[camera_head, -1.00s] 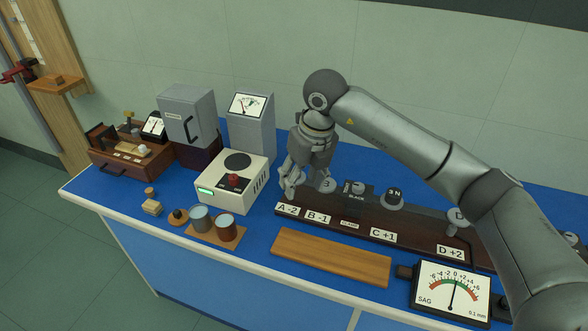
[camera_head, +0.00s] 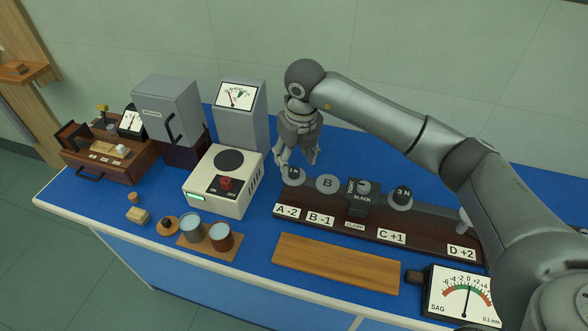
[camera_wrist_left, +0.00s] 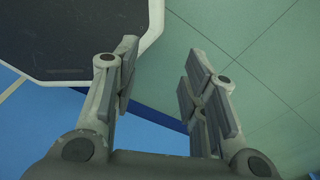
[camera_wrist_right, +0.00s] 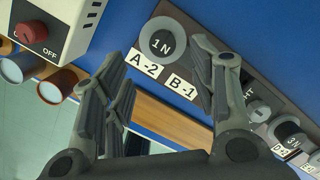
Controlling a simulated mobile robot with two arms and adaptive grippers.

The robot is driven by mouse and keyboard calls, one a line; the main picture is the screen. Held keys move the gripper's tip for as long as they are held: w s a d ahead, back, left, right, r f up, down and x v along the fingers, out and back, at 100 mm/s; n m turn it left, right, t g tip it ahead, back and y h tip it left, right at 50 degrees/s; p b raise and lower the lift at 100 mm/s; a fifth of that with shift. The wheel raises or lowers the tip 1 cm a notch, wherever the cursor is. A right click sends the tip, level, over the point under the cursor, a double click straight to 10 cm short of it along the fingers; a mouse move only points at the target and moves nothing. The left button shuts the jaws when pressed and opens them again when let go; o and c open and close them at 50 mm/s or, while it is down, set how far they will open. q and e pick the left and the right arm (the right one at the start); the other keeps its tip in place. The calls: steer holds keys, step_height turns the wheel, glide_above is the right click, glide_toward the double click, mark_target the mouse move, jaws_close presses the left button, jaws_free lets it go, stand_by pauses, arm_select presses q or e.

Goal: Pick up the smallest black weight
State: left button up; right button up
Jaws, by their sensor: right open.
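The smallest black weight is marked 1 N (camera_wrist_right: 160,42) and sits on a round grey pad above the A -2 label in the right wrist view. In the head view the 1 N weight (camera_head: 295,173) is partly hidden by my right gripper (camera_head: 298,163). That gripper points down over it, open and empty; its fingers (camera_wrist_right: 160,76) also show spread in the right wrist view. A larger black weight marked 3 N (camera_head: 403,193) stands above C +1. My left gripper (camera_wrist_left: 160,58) shows only in its wrist view, open with nothing between its fingers.
A white device with a red knob (camera_head: 225,183) stands close left. A wooden board (camera_head: 335,263) lies in front; a SAG meter (camera_head: 465,296) is at right.

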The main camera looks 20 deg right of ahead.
mark_target(294, 170)
steer(key=shift+w+f+p, duration=0.15)
steer(key=shift+f+p, duration=0.15)
steer(key=shift+f, duration=0.1)
steer(key=f+p, duration=0.1)
steer(key=f, duration=0.1)
steer(key=w+f+p, duration=0.1)
steer(key=f, duration=0.1)
steer(key=shift+w+d+f, duration=0.1)
steer(key=shift+f, duration=0.2)
steer(key=c, duration=0.4)
arm_select(q)
steer(key=w+r, duration=0.1)
steer(key=r, duration=0.1)
steer(key=shift+w+r, duration=0.35)
arm_select(e)
steer(key=c, duration=0.8)
